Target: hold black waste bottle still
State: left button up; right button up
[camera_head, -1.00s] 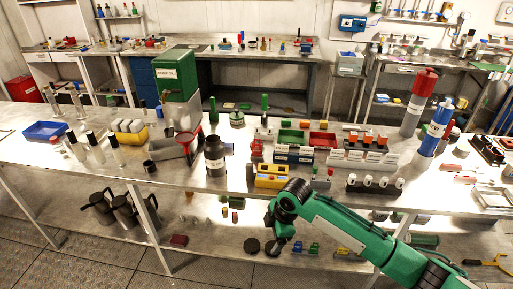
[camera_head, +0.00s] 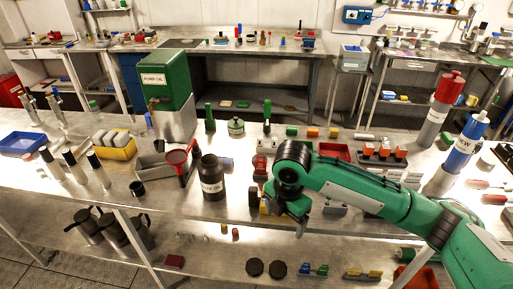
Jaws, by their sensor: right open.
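The black waste bottle (camera_head: 212,180) stands upright on the steel bench, with a pale label on its front and a narrower neck on top. My green right arm comes in from the right. Its gripper (camera_head: 300,226) hangs low at the bench's front edge, to the right of the bottle and clear of it. The jaws are open, small and partly hidden by the wrist; I see nothing between them. My left gripper is out of view.
My arm covers part of the racks on the right. The bench in front of the bottle is bare.

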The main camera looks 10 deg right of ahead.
aim_at(211, 172)
jog(key=i, duration=1.35)
